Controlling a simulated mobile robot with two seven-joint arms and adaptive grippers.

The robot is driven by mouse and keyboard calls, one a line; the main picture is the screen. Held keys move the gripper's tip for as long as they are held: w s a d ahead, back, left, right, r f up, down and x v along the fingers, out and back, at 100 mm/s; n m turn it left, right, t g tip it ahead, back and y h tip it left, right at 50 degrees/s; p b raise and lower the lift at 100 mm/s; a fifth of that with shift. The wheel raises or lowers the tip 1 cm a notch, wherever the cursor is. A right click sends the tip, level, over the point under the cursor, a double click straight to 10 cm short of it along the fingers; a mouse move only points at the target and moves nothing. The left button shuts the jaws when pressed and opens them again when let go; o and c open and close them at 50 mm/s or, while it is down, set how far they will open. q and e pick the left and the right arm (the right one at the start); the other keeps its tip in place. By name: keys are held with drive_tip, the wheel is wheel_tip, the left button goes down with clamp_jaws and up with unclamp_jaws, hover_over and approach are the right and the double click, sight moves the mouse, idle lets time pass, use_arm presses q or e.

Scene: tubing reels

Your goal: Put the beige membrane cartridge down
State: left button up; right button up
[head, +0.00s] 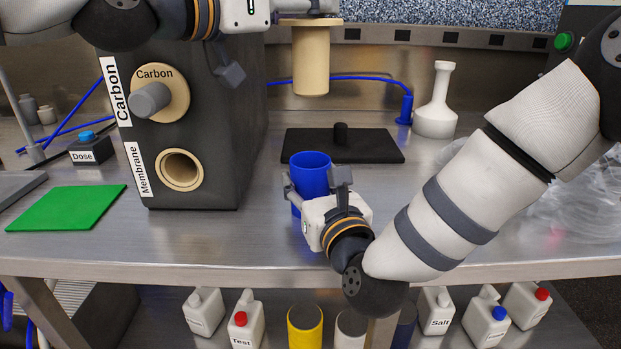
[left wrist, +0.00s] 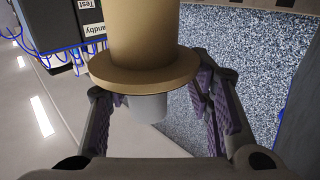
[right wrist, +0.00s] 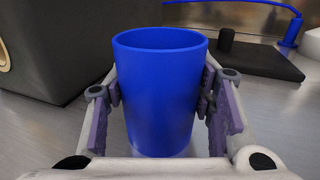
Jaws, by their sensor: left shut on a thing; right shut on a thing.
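The beige membrane cartridge (head: 311,62) hangs in the air with its wide flange up and its body down. My left gripper (head: 300,8) is shut on it above the flange; most of that hold is cut off by the top edge of the head view. In the left wrist view the beige cartridge (left wrist: 145,65) shows its flange and a grey knob between the fingers. My right gripper (head: 315,187) is shut around a blue cup (head: 311,165) over the steel bench. The blue cup (right wrist: 160,90) stands upright between its fingers in the right wrist view.
A dark housing (head: 222,130) holds a Carbon cartridge with a grey knob (head: 150,101); its Membrane port (head: 181,170) is an open beige ring. A black plate with a peg (head: 370,150), a white flask (head: 436,105), a green mat (head: 67,207) and a Dose box (head: 90,150) are nearby.

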use_arm(q)
wheel_tip(320, 180, down, 19)
idle(0.4)
drive_tip(key=o, duration=1.5)
drive_tip(key=shift+f, duration=0.15)
drive_tip(key=shift+c, duration=0.2)
drive_tip(key=v, duration=1.2)
drive_tip(key=shift+r, duration=0.2)
drive_tip(key=shift+s+d, duration=0.15)
